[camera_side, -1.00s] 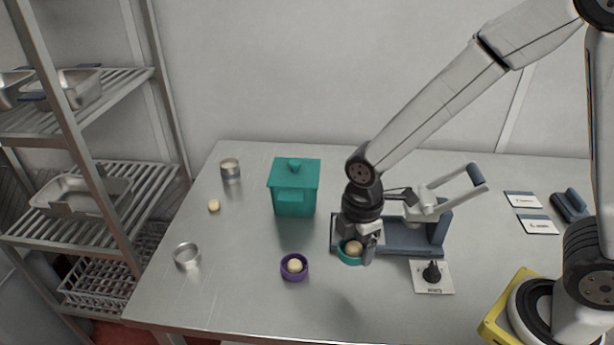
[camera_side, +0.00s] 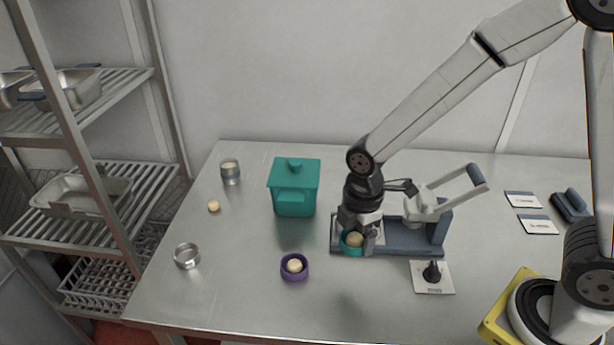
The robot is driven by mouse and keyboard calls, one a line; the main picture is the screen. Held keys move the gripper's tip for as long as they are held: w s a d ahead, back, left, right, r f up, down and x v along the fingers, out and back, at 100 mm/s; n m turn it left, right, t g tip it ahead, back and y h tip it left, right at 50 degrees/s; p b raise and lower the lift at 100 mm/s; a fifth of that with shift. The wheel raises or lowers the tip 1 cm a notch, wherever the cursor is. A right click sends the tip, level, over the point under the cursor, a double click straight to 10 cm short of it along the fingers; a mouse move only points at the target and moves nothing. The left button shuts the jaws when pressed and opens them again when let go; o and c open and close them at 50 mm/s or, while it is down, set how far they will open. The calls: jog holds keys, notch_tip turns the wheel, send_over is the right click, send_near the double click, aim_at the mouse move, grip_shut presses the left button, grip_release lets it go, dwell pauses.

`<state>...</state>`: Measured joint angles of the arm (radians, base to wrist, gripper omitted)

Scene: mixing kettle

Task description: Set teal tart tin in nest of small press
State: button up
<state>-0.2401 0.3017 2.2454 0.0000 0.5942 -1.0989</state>
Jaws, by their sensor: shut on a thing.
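The teal tart tin (camera_side: 350,249) holds a ball of dough (camera_side: 355,240). My gripper (camera_side: 357,245) points down and is shut on the tin, its fingers hiding part of the rim. The small press (camera_side: 425,240) is blue-grey with a raised lever handle (camera_side: 463,188) at its right. The tin is over the left end of the press base. The nest is hidden behind the gripper and tin, and I cannot tell whether the tin touches it.
A teal lidded box (camera_side: 295,190) stands left of the press. A purple tin with dough (camera_side: 294,268) stands in front of the box. An empty metal tin (camera_side: 187,256), a can (camera_side: 230,171) and a loose dough ball (camera_side: 213,206) are at left. A dial plate (camera_side: 432,284) lies in front of the press.

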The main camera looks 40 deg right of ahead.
jog(key=w+d, duration=0.5)
jog(key=d, duration=0.6)
jog(key=shift+w+d+f, duration=0.2)
jog(key=shift+w+f, duration=0.1)
jog(key=shift+f, duration=0.1)
jog(key=shift+f, duration=2.85)
jog(key=shift+f, duration=0.7)
jog(key=o, duration=1)
jog(key=shift+r, duration=0.1)
